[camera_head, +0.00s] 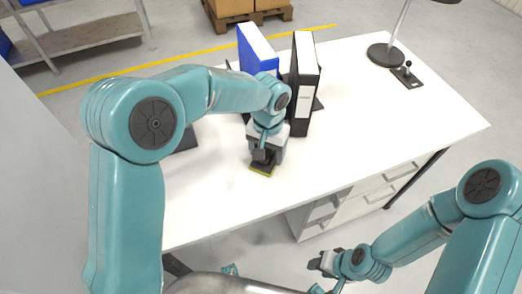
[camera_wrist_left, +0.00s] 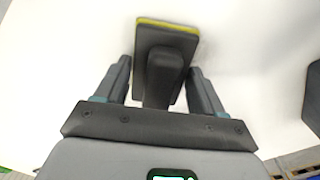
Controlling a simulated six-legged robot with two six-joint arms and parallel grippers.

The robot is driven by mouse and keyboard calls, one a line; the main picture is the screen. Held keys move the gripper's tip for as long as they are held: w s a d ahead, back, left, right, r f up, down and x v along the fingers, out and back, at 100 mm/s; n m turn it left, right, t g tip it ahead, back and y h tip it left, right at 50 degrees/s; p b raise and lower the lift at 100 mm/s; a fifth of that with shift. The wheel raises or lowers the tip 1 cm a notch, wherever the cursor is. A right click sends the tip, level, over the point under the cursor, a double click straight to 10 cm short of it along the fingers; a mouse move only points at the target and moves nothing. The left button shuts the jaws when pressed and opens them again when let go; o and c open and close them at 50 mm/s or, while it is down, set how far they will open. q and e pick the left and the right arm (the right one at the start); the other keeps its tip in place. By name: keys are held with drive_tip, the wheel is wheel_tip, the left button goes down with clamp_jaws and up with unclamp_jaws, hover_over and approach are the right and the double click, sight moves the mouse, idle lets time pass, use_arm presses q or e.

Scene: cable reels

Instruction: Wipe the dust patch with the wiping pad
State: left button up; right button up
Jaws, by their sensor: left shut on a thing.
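The wiping pad (camera_head: 261,171) is a dark block with a yellow edge, at the white desktop just in front of the binders. My left gripper (camera_head: 264,156) is above it, shut on its dark handle. In the left wrist view, the wiping pad (camera_wrist_left: 188,28) shows its dark back and yellow rim, with the handle between the two fingers of my left gripper (camera_wrist_left: 163,80). The dust patch cannot be made out clearly; only faint grey marks show on the desktop left of the pad. My right gripper (camera_head: 322,263) hangs in front of the desk, away from the pad; its jaw opening is unclear.
A blue binder (camera_head: 258,50) and a black binder (camera_head: 304,85) stand just behind the pad. A lamp base (camera_head: 385,56) and a small black device (camera_head: 407,76) sit at the desk's far right. The desktop (camera_head: 400,130) is clear to the right.

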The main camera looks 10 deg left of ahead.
sight(289, 153)
use_arm(q)
drive_tip(key=shift+w+d+r+p, duration=0.1)
drive_tip(key=shift+w+d+p, duration=0.5)
drive_tip(key=shift+d, duration=0.35)
drive_tip(key=shift+w+d+p, duration=0.35)
drive_tip(key=shift+w+d, duration=0.3)
drive_tip(key=shift+d, duration=0.3)
drive_tip(key=shift+w+d+f+p, duration=0.1)
drive_tip(key=shift+w+d+p, duration=0.1)
drive_tip(key=shift+w+d, duration=0.25)
drive_tip(key=shift+w+d+f+p, duration=0.1)
drive_tip(key=shift+w+d+p, duration=0.1)
drive_tip(key=shift+d, duration=0.3)
drive_tip(key=shift+r, duration=0.1)
drive_tip(key=shift+r+p, duration=2.05)
drive_tip(key=shift+r, duration=0.9)
wheel_tip(289, 153, up, 3)
drive_tip(key=shift+p, duration=1.1)
